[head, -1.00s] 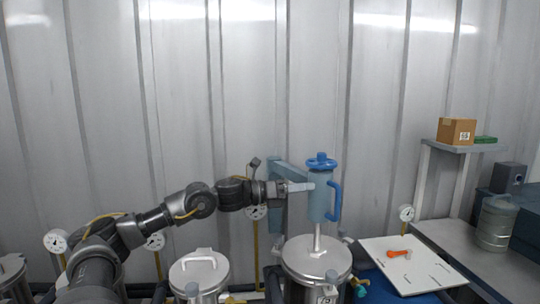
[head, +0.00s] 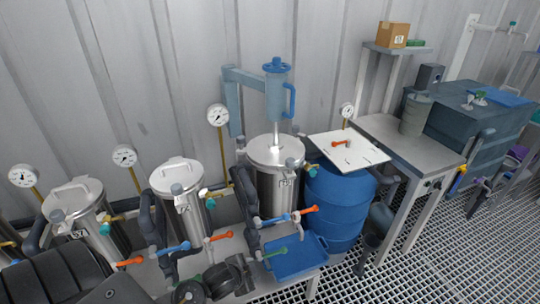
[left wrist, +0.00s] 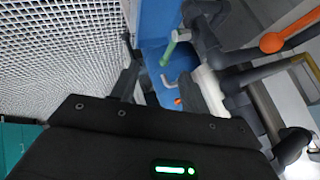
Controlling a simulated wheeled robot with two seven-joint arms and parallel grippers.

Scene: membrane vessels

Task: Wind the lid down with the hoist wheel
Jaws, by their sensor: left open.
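The blue hoist wheel (head: 277,66) sits on top of a light-blue hoist body (head: 277,98) with a blue side handle (head: 291,98). A rod runs down from it to the steel lid (head: 262,152) of the right-hand vessel (head: 268,188). I cannot tell whether there is a gap under the lid. My left gripper (left wrist: 165,90) is open and empty in the left wrist view, with its fingers apart above a blue tray. It is low and away from the wheel. My right gripper is not in view.
Two more lidded vessels (head: 180,190) stand to the left, with gauges and coloured valve handles. A blue drum (head: 340,205) bearing a white board (head: 365,158) stands right of the hoist vessel. A blue tray (head: 295,262) lies in front. Pipes crowd the front; grated floor is open at right.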

